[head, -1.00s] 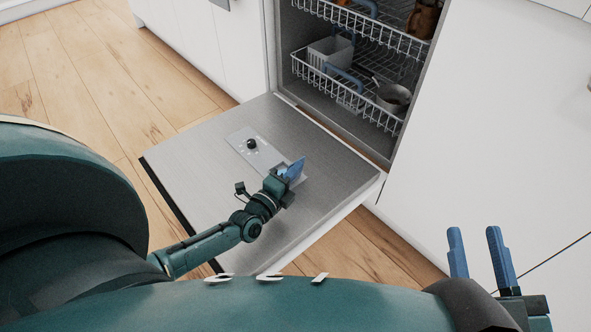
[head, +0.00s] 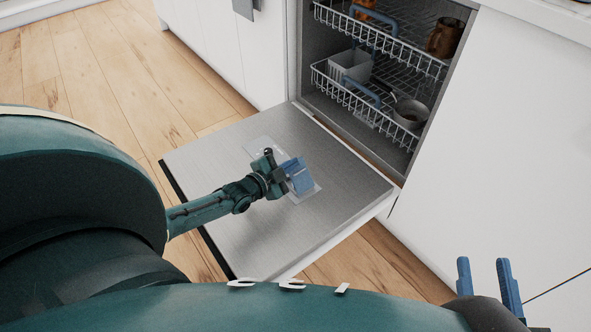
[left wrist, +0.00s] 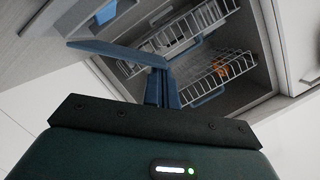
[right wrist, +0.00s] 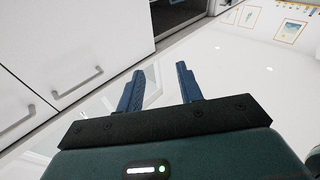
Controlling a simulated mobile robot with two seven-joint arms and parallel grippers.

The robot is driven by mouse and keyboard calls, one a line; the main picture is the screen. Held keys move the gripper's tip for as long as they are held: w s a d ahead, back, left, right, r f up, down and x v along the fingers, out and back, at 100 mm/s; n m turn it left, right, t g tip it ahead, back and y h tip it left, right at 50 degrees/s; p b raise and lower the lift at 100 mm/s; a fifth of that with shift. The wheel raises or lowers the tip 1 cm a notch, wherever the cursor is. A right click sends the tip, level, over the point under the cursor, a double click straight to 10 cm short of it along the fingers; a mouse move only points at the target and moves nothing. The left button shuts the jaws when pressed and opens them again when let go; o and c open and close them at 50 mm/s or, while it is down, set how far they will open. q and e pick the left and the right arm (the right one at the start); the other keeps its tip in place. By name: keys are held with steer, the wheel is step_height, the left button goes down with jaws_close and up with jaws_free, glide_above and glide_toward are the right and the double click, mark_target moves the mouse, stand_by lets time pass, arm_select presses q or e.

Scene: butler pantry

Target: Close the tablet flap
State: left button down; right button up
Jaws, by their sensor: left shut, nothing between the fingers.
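The dispenser panel (head: 258,147) is a pale plate on the inner face of the lowered dishwasher door. A flat blue piece (left wrist: 105,49) at the left fingertips in the left wrist view looks like the tablet flap standing away from the door; its hinge is not clear. My left gripper (head: 298,176) is over the panel, shut and empty, hiding part of it. Its fingers (left wrist: 160,88) meet or nearly meet the blue piece; I cannot tell if they touch. My right gripper (head: 486,285) is open and empty, away from the door; it also shows in the right wrist view (right wrist: 158,88).
The steel door (head: 225,165) lies open and level. Wire racks (head: 375,105) inside the dishwasher hold a white container (head: 350,67), a metal pot (head: 410,112) and a brown mug (head: 445,38). White cabinet fronts (head: 505,130) stand to the right. Wooden floor is clear at left.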

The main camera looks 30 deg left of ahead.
arm_select(q)
steer(key=shift+w+a+f+n+h+b, duration=0.2)
steer(key=shift+a+f+n+h+b, duration=0.1)
steer(key=shift+a+f+n+b, duration=0.3)
steer(key=shift+w+a+f+b, duration=0.25)
steer(key=shift+a+f+b, duration=0.4)
steer(key=shift+a, duration=0.2)
